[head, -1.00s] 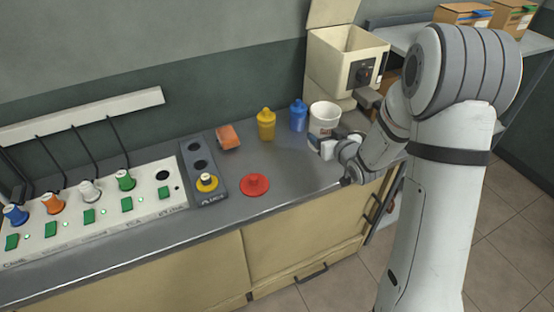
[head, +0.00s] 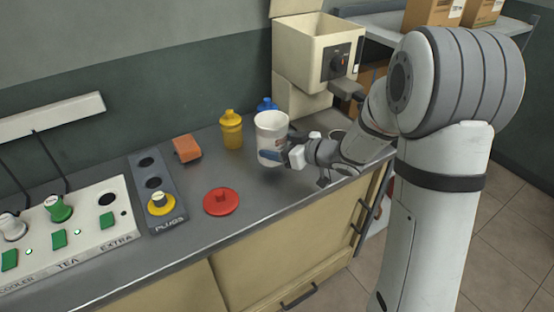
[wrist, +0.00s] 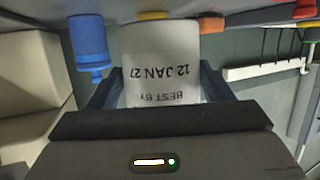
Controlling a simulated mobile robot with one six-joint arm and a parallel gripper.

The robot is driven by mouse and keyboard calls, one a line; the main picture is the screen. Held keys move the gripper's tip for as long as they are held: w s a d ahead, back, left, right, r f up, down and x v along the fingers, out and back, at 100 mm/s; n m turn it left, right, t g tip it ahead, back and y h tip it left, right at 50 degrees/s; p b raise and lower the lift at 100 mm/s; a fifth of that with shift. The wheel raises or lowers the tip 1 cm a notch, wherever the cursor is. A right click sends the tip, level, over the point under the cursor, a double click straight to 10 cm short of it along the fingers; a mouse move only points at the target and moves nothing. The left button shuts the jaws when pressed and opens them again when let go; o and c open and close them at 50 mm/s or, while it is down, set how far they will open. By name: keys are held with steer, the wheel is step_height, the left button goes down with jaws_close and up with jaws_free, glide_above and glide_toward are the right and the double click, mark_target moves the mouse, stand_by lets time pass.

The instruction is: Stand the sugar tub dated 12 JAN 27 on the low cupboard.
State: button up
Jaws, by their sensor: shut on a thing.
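The white sugar tub (head: 270,132) is in my gripper (head: 284,154) in the head view, upright, and seems to be held just above the grey worktop. In the wrist view the tub (wrist: 160,52) sits between the two fingers (wrist: 160,90), and its label reads BEST BY 12 JAN 27, upside down. My gripper is shut on the tub from the right side. Cream cupboard doors (head: 270,255) show under the worktop; I cannot tell whether this is the low cupboard.
A yellow bottle (head: 231,130) and a blue bottle (head: 267,104) stand behind the tub. A red lid (head: 221,201), an orange block (head: 186,149) and a plug panel (head: 156,190) lie to the left. A cream machine (head: 312,65) stands behind. Cartons (head: 432,13) sit on a shelf at back right.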

steer(key=shift+s+a+f+b, duration=0.1)
steer(key=shift+f+b, duration=0.25)
steer(key=shift+f, duration=1.45)
steer(key=shift+f, duration=0.25)
steer(key=o, duration=1.3)
